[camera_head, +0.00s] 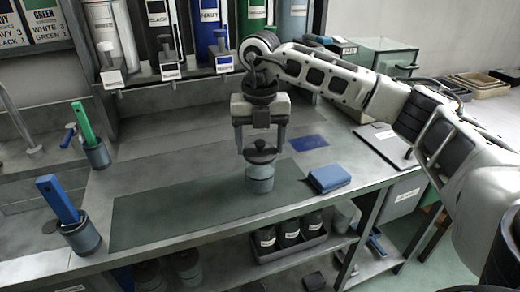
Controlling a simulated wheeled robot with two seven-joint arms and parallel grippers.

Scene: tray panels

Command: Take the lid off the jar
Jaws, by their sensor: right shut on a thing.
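A small grey-blue jar (260,184) stands upright on the dark mat (160,213) on the workbench. Its dark lid (261,156) with a knob is directly over the jar's mouth. I cannot tell whether there is a gap between the lid and the jar. My right gripper (261,147) points straight down above the jar, its two fingers on either side of the lid's knob and shut on the lid. The finger contact itself is hard to make out. My left gripper is not in view.
Two cups with a blue handle (58,200) and a green handle (83,124) stand at the left. Labelled dispensers (159,40) line the back. The mat's left part is clear.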

